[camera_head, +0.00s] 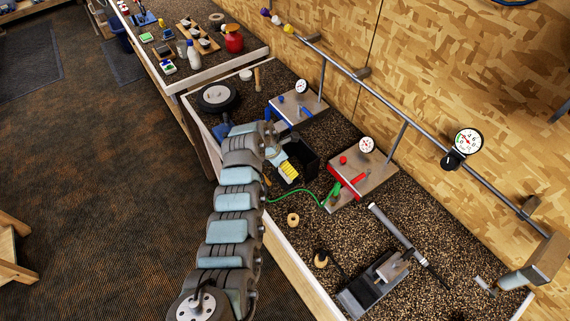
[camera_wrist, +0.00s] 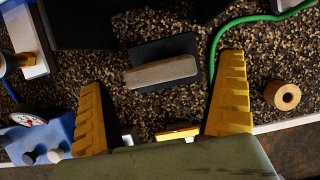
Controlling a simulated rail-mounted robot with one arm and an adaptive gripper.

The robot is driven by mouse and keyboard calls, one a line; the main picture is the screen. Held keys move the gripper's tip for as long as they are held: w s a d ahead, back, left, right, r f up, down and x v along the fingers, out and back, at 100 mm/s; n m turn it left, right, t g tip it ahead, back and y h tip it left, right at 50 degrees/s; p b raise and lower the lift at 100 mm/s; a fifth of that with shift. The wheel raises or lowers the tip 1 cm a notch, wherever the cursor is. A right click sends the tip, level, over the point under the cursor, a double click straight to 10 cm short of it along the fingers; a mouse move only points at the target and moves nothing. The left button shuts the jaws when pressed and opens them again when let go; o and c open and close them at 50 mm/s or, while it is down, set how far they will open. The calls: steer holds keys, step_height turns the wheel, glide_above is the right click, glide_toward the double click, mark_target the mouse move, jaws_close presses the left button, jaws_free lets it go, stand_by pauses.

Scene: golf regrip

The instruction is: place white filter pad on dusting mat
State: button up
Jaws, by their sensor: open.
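A pale grey-white pad with rounded ends (camera_wrist: 162,72) lies across a small dark rectangular mat (camera_wrist: 165,47) in the wrist view. They look like the filter pad and the dusting mat. The pad's left end reaches past the mat's edge. My gripper (camera_wrist: 161,68) is open, its yellow stepped fingers on either side of the pad and apart from it. In the head view my gripper (camera_head: 287,171) is over the bench beside a black bin, and my arm hides much of the area. I cannot make out the pad there.
The black bin (camera_head: 304,156) stands close to my gripper. A green hose (camera_head: 295,192) runs to a red clamp plate (camera_head: 347,186). A blue clamp (camera_head: 296,115) stands farther back. A vise (camera_head: 372,283) is in front.

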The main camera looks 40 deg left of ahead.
steer(key=b+v, duration=0.1)
steer(key=v, duration=0.8)
steer(key=shift+r, duration=0.15)
steer(key=shift+s+d, duration=0.1)
steer(key=shift+s, duration=0.05)
stand_by(0.6)
